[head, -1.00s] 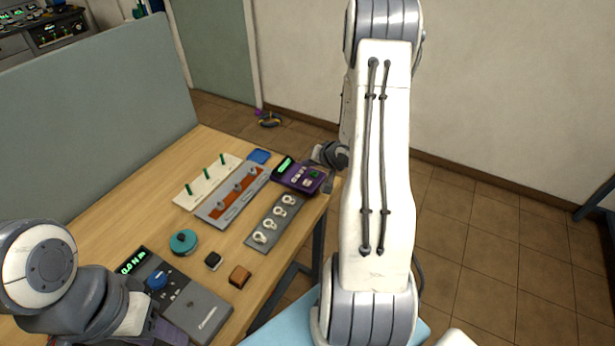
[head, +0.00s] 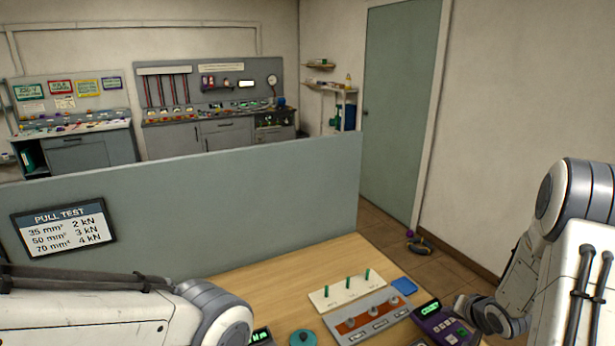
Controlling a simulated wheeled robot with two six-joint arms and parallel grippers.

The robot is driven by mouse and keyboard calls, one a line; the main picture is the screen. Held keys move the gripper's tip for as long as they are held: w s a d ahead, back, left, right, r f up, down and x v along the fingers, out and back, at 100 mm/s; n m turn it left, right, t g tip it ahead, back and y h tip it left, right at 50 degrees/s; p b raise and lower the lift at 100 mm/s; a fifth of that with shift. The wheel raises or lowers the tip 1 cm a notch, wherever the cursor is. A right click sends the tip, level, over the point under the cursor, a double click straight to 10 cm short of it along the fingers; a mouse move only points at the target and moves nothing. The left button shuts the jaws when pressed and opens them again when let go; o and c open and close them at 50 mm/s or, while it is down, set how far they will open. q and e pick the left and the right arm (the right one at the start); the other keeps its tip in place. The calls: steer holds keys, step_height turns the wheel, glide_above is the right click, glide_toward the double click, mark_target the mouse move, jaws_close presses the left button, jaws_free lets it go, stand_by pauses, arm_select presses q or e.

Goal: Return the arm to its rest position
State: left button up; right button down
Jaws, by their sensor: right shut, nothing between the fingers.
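My right arm (head: 580,280) stands at the right edge of the head view. Its wrist hangs beside the purple device at the table's right end. My right gripper (head: 464,304) is small and partly hidden there, shut and empty, close to the device; I cannot tell whether it touches. My left arm (head: 90,310) reaches in from the lower left, and its gripper is out of view.
On the wooden table (head: 285,290) are a cream board with green pegs (head: 345,290), a grey-and-red strip (head: 370,318), a purple device (head: 438,325), a blue square (head: 404,286) and a teal round thing (head: 303,338). A grey partition (head: 220,200) stands behind.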

steer(key=s+a+r+n+g, duration=0.1)
steer(key=s+a+r+n, duration=0.15)
steer(key=a, duration=0.55)
steer(key=s+a+r+n+g, duration=0.2)
steer(key=a+r+n, duration=0.15)
steer(key=a, duration=0.45)
steer(key=s+a+r+n+g, duration=0.15)
steer(key=a+r, duration=0.25)
steer(key=a, duration=0.4)
steer(key=s+a+r+n+g, duration=0.1)
steer(key=s+a+n, duration=0.1)
steer(key=s, duration=0.5)
steer(key=s+a+r+n+g+y, duration=0.1)
steer(key=s+a+n, duration=0.2)
steer(key=s+a, duration=0.2)
steer(key=s+a+r+n+g, duration=0.1)
steer(key=s+a+n+g, duration=0.1)
steer(key=s, duration=0.8)
steer(key=shift+a+r+n, duration=0.4)
steer(key=shift+a+n, duration=0.05)
steer(key=shift+a, duration=0.45)
